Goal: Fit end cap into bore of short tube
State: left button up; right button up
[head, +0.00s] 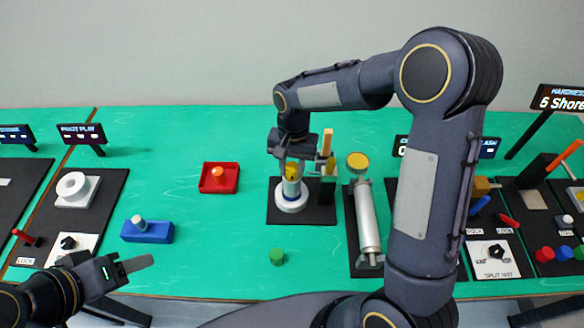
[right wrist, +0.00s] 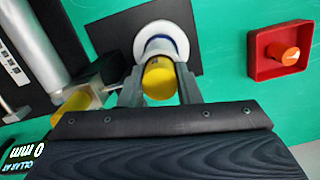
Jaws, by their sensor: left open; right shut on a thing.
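My right gripper (right wrist: 152,85) is shut on a yellow round-topped piece (right wrist: 160,78), which looks like the end cap. In the head view the yellow piece (head: 292,169) is right above a short upright part with a blue band (head: 291,188), probably the short tube. That part stands on a white round base (head: 291,204), which also shows in the right wrist view (right wrist: 158,28). I cannot tell whether the yellow piece is in the bore, since it and the fingers hide the opening. My left gripper (head: 122,268) is open and empty at the lower left, far from these parts.
A red tray with an orange knob (head: 219,173) and a blue block with a grey peg (head: 147,232) stand to the left. A small green cylinder (head: 277,257) is in front. A long grey roller (head: 366,218) lies close on the right. The mat between the left gripper and base is mostly clear.

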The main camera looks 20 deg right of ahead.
aim_at(293, 163)
jog(key=shift+f, duration=0.1)
jog(key=shift+f, duration=0.15)
jog(key=o, duration=0.9)
jog(key=shift+o, duration=0.2)
notch_tip(293, 163, up, 12)
jog(key=w, duration=0.1)
jog(key=s+d+r+t+y, duration=0.1)
jog(key=s+d+r, duration=0.2)
jog(key=s+d, duration=0.2)
jog(key=s+f+n+t, duration=0.1)
jog(key=s+t, duration=0.1)
jog(key=s, duration=0.4)
jog(key=s+d+f+n+t+y, duration=0.1)
jog(key=s+t, duration=0.1)
jog(key=s, duration=0.4)
jog(key=s+d+f+n+t+y+b, duration=0.1)
jog(key=s, duration=0.5)
jog(key=shift+d+n+t, duration=0.25)
jog(key=shift+n+t, duration=0.15)
